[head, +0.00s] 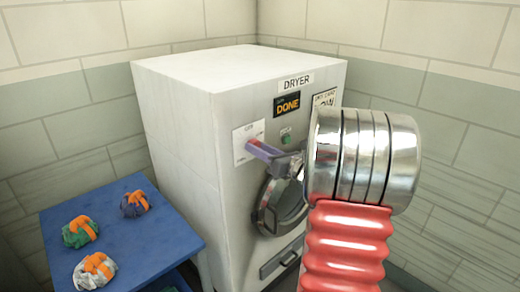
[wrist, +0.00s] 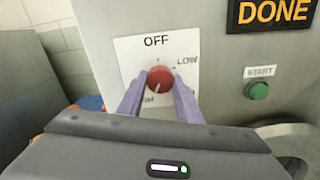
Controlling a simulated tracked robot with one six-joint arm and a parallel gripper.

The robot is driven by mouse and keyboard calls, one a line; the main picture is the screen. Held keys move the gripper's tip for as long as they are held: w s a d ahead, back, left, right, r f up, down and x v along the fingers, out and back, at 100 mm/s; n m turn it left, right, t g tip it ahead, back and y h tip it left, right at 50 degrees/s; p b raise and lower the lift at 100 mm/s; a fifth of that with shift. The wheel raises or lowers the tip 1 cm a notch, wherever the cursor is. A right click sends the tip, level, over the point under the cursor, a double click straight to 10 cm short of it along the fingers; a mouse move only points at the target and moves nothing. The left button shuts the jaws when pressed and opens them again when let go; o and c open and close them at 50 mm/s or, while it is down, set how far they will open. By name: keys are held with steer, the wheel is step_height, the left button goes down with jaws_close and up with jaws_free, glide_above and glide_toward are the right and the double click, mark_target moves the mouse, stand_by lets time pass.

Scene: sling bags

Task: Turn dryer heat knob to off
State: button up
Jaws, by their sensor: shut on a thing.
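The white dryer (head: 190,110) has a white dial plate (wrist: 125,50) with a round red heat knob (wrist: 160,77) on it. OFF is printed above the knob and LOW at its upper right. Other lettering is partly hidden below. The knob's pale pointer mark seems to point down and slightly left, away from OFF. My gripper (wrist: 158,82) is shut on the knob, one purple finger at each side. In the head view my gripper (head: 255,144) reaches the plate from the right and mostly covers the knob.
A green START button (wrist: 258,91) sits right of the dial. A DONE sign (head: 287,104) is above, and the round dryer door (head: 265,210) below. A blue table (head: 120,255) with several rolled bundles stands at left. Tiled walls stand behind.

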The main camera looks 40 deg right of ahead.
steer(key=shift+c, duration=0.7)
steer(key=shift+d, duration=0.25)
steer(key=shift+c, duration=0.5)
steer(key=shift+a, duration=0.15)
